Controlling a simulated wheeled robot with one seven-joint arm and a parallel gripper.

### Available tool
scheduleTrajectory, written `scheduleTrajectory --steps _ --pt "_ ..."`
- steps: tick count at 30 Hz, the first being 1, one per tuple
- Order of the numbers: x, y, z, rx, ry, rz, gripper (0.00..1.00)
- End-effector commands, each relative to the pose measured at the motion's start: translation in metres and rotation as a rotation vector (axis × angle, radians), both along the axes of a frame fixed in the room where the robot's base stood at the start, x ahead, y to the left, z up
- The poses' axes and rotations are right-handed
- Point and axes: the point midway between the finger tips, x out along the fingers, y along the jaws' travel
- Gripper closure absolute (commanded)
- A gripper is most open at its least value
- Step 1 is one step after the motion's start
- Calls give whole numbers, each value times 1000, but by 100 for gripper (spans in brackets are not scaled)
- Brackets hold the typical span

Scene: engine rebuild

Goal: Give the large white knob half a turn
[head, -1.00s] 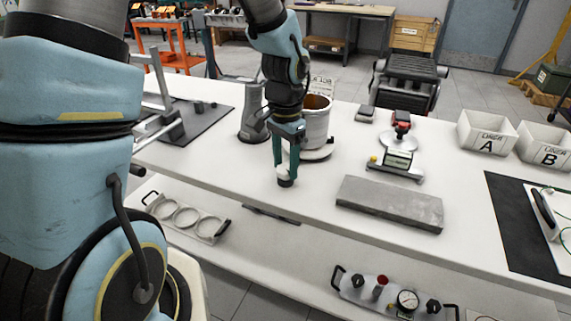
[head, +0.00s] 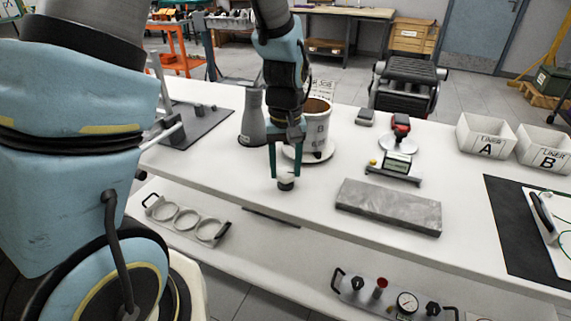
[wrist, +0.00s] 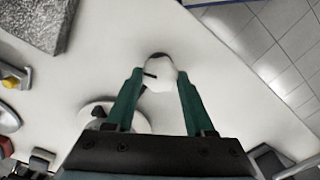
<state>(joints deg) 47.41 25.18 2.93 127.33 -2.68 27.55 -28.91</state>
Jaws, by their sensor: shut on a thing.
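The large white knob (head: 286,183) stands near the front edge of the white bench in the head view, with a dark part low on its near side. In the wrist view the knob (wrist: 158,78) is a pale rounded shape with a dark mark on its left and a dark edge at its top. My gripper (head: 286,177) points down over it, one green finger on each side. The fingertips (wrist: 160,72) are closed against the knob's sides. How far the knob is turned is hard to read.
A white canister (head: 317,135) on a round base stands close behind my gripper, beside a grey cone-shaped stand (head: 252,125). A grey slab (head: 388,207) lies to the right. A small instrument with a display (head: 397,168) is behind the slab. Bench surface left of the knob is clear.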

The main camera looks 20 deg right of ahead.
Motion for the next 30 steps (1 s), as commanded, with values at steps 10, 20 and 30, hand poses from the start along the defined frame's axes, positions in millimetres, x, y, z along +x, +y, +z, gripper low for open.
scheduleTrajectory --steps 10,20,30 --pt "0 0 3 1 0 327 100" --pt "0 0 4 2 -1 641 100" --pt "0 0 4 1 -1 957 100"
